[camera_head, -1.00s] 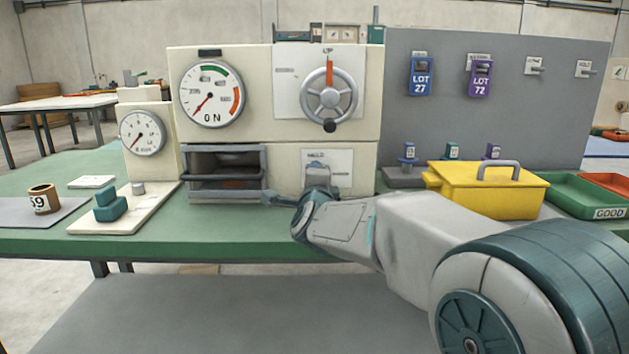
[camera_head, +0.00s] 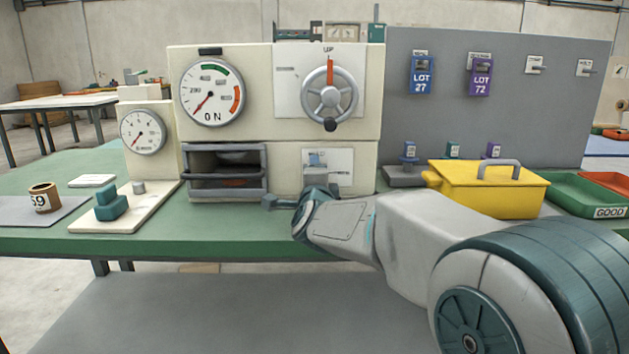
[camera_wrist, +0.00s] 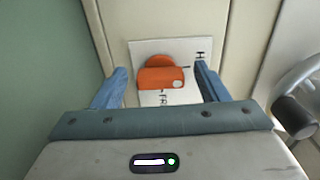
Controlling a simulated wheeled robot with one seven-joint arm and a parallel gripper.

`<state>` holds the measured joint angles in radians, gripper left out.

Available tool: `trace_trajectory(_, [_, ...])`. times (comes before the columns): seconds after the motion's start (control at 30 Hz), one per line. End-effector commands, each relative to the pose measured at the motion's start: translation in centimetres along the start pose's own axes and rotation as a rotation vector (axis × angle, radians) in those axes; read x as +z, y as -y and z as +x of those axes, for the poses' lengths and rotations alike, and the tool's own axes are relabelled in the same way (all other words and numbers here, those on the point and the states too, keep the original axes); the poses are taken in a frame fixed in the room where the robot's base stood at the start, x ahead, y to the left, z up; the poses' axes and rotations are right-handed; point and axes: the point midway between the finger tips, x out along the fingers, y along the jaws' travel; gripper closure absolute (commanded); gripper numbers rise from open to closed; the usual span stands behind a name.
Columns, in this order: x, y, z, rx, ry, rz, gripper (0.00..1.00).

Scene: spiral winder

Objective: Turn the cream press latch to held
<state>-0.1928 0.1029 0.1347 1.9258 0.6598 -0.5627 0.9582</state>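The cream press (camera_head: 360,130) stands at the back of the green bench, with a white latch plate (camera_head: 342,162) low on its front. In the wrist view the latch (camera_wrist: 160,78) is an orange handle on that white plate (camera_wrist: 143,49), whose lettering is partly covered. My gripper (camera_wrist: 161,84) is open, with one blue finger on each side of the handle and a visible gap to each. In the head view my gripper (camera_head: 318,192) is in front of the plate's lower part and the orange handle cannot be made out.
A handwheel (camera_head: 330,94) with an orange mark sits above the plate. An open-fronted bay (camera_head: 225,172) is to the left. A yellow lidded box (camera_head: 485,190) stands close on the right, before a grey board (camera_head: 500,130) with tags.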

Motion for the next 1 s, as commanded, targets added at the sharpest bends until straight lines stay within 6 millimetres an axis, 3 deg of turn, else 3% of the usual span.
trace_trajectory(0.2, [0.0, 0.0, -0.2, 0.0, -0.001, 0.001, 0.33])
trace_trajectory(0.33, [0.0, 0.2, -1.3, -0.001, 0.0, 0.002, 0.33])
trace_trajectory(0.8, [0.1, 0.2, -10.6, -0.001, 0.002, 0.001, 0.33])
trace_trajectory(1.0, [0.0, 0.1, -13.1, 0.0, 0.0, 0.001, 0.33])
